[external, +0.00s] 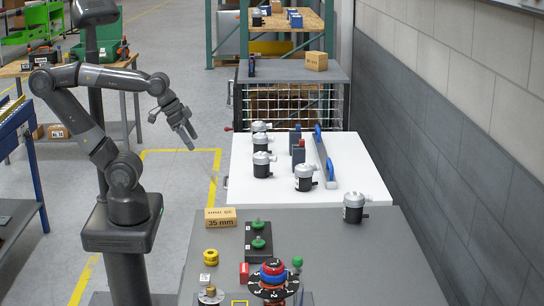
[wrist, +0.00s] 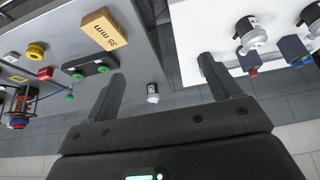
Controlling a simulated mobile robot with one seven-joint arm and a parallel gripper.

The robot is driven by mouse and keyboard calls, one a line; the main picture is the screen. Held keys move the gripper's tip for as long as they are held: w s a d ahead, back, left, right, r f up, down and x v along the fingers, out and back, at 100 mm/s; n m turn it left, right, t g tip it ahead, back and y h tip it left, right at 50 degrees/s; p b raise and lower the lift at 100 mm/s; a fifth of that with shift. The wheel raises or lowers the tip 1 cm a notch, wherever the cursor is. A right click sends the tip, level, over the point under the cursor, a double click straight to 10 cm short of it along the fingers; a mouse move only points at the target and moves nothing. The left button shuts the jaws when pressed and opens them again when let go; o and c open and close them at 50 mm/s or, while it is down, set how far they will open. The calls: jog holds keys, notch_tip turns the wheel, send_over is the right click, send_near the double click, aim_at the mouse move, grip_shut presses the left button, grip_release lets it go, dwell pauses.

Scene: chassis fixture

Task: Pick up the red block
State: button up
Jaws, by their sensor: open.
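The red block (external: 243,272) is small and lies on the grey table top, just left of the round stacked knob. It also shows in the wrist view (wrist: 45,73), at the left, near a yellow round part. My gripper (external: 188,137) is raised up and back from the block, showing left of the white table in the external view. In the wrist view my gripper (wrist: 162,68) has its two fingers wide apart with nothing between them. The block is well to the left of both fingers there.
Around the block are a yellow round part (external: 211,256), a black plate with green knobs (external: 258,240), a dial stack (external: 273,280) and a 35 mm carton (external: 220,217). Several silver-black canisters (external: 304,177) stand farther back.

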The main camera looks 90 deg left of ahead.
dwell(0.3)
jog(key=shift+c, duration=1)
